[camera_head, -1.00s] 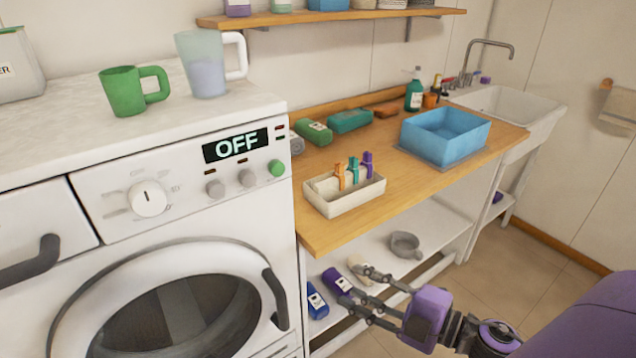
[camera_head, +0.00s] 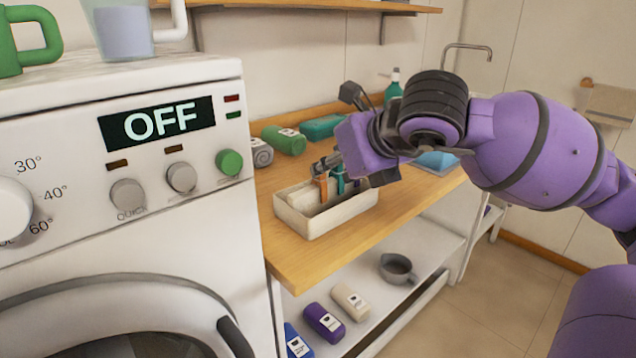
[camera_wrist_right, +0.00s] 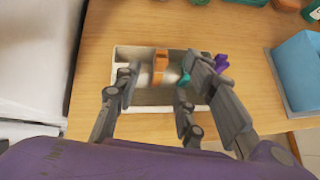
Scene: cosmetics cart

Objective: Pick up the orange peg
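The orange peg (camera_head: 323,187) stands on the pale bar in the small white box (camera_head: 312,224) on the wooden counter. It also shows in the right wrist view (camera_wrist_right: 160,62). My right gripper (camera_wrist_right: 158,78) is open above the box, with fingers to the left and right of the orange peg in that view. In the head view the right gripper (camera_head: 328,164) comes down over the box and partly hides the pegs. The teal peg (camera_wrist_right: 184,77) is close to the right-hand fingers, and the purple peg (camera_wrist_right: 221,62) is further right. My left gripper is not in view.
The washing machine (camera_head: 80,210) stands left of the counter (camera_head: 395,222). A blue basin (camera_head: 437,160) is to the right, mostly behind my arm. Green (camera_head: 284,140) and teal (camera_head: 322,127) containers lie behind the box. A lower shelf holds several bottles and a grey pot (camera_head: 397,267).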

